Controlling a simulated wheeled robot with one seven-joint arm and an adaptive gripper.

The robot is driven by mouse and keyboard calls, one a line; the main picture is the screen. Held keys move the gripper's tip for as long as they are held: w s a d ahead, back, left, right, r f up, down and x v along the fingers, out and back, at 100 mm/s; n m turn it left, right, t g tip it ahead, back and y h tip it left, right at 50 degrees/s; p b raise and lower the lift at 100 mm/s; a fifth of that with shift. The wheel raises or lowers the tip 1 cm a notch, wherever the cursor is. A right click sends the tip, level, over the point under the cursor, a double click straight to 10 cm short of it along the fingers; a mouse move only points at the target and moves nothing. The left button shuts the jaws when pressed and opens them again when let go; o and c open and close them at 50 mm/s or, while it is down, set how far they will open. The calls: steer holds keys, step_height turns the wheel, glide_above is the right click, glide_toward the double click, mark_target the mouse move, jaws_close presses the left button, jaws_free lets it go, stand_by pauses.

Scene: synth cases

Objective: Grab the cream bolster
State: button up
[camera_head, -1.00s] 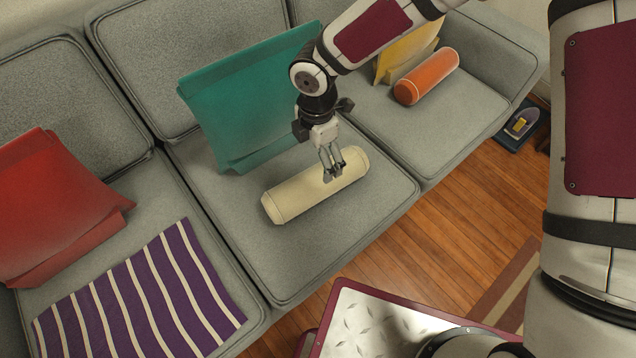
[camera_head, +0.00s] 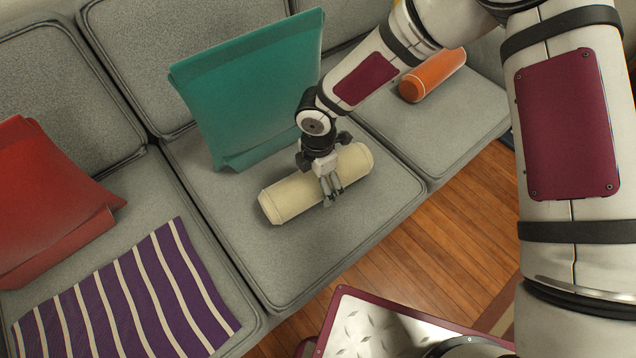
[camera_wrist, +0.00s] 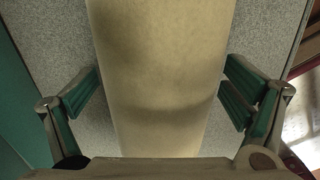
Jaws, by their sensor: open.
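The cream bolster (camera_head: 292,196) lies on the middle grey seat cushion, in front of the teal cushion. My gripper (camera_head: 331,201) is at the bolster, right of its middle in the head view, pointing down. In the wrist view the bolster (camera_wrist: 160,70) fills the middle of the picture. My gripper's fingers (camera_wrist: 164,100) stand open, one on each side of the bolster, with a small gap on either side. The part of the bolster behind the fingers is hidden in the head view.
A teal cushion (camera_head: 255,90) stands behind the bolster. An orange bolster (camera_head: 433,75) lies on the right seat. A red cushion (camera_head: 45,200) and a purple striped cloth (camera_head: 130,295) are on the left seat. Wooden floor (camera_head: 440,240) shows in front of the sofa.

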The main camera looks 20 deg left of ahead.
steer(key=shift+f, duration=0.55)
steer(key=c, duration=1.4)
steer(key=shift+c, duration=0.3)
steer(key=shift+r, duration=0.15)
